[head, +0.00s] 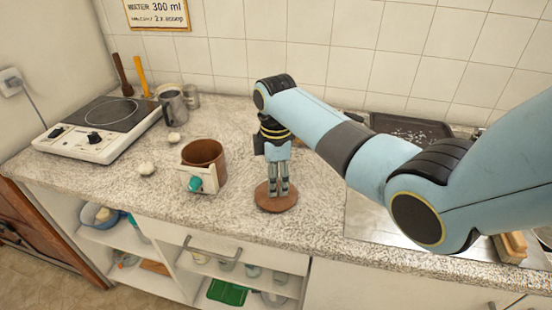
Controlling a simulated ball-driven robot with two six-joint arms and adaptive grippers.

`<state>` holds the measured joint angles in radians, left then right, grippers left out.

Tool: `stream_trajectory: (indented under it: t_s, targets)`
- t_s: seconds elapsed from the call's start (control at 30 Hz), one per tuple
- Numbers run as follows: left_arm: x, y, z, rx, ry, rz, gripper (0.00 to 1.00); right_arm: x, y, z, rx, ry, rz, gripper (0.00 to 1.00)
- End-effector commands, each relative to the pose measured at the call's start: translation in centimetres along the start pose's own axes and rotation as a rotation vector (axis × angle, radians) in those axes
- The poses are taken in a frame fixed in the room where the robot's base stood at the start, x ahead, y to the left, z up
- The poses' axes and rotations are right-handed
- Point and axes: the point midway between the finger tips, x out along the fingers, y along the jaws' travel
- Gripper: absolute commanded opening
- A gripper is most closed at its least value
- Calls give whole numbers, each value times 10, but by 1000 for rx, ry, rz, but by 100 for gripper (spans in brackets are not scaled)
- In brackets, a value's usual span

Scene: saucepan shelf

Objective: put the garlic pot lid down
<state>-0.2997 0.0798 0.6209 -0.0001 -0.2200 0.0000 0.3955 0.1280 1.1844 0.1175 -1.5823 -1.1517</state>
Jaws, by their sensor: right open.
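The garlic pot lid (266,202), a flat brown disc, rests on the speckled counter (229,224) near its front edge. My right gripper (278,190) points straight down over the lid, its fingers apart. The fingertips reach the lid's top; whether they touch a knob there is hidden by the fingers. The garlic pot (205,155), brown inside with a pale front and a teal spot, stands open to the left of the lid. My left gripper is not in view.
White garlic bulbs (146,169) lie left of the pot. A hot plate (98,130) and a metal mug (174,106) stand farther left. A dark tray (411,127) lies behind my right arm. Open shelves (190,262) are below the counter.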

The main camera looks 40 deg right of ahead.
Motion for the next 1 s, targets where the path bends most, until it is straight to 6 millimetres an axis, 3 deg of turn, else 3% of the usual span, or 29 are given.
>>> stream_trajectory:
  t_s: [0.2, 0.43, 0.6, 1.0]
  targets:
    - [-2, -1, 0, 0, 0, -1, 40, -52, 1, 0, -1, 2, 5, 44]
    - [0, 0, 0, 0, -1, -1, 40, -89, 1, 0, 1, 2, 3, 44]
    - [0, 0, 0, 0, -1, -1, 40, -98, 0, 0, 1, 0, 1, 44]
    - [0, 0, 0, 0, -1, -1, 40, -98, 0, 0, 0, 0, 0, 44]
